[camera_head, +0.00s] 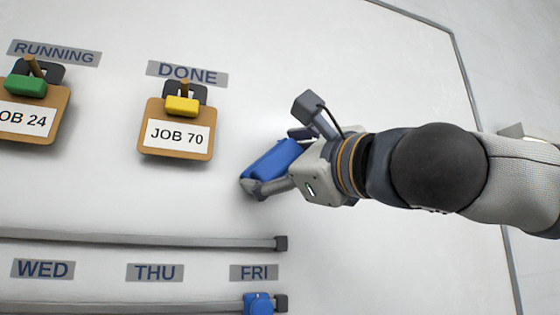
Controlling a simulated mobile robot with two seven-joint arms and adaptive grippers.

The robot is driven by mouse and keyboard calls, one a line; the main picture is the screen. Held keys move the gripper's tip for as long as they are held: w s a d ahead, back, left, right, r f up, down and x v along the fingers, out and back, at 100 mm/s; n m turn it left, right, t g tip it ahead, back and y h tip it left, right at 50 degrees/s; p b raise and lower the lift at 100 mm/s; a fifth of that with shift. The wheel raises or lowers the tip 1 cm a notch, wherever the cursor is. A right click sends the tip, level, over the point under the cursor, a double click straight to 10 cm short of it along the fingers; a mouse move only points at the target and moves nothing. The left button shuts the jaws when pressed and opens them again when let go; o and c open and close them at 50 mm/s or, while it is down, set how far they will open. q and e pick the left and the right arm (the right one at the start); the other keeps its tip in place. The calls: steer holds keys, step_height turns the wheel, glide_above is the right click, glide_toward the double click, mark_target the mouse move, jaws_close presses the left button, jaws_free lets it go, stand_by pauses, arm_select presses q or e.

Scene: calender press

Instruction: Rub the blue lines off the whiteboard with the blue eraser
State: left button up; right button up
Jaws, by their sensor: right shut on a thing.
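The blue eraser (268,165) is in my right gripper (258,178), which is shut on it. My right arm comes in from the right side of the head view. The eraser is at or very near the face of the whiteboard (370,70); whether it touches cannot be told. No blue lines show on the visible board; the area behind the eraser and gripper is hidden. My left gripper is not in view.
Wooden job tags, JOB 24 (55,95) and JOB 70 (198,118), hang left of the gripper under RUNNING and DONE labels. Grey rails (140,240) run below, with day labels and a blue piece (258,304) at FRI. The board's upper middle is bare.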

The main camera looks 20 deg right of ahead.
steer(key=shift+w, duration=0.3)
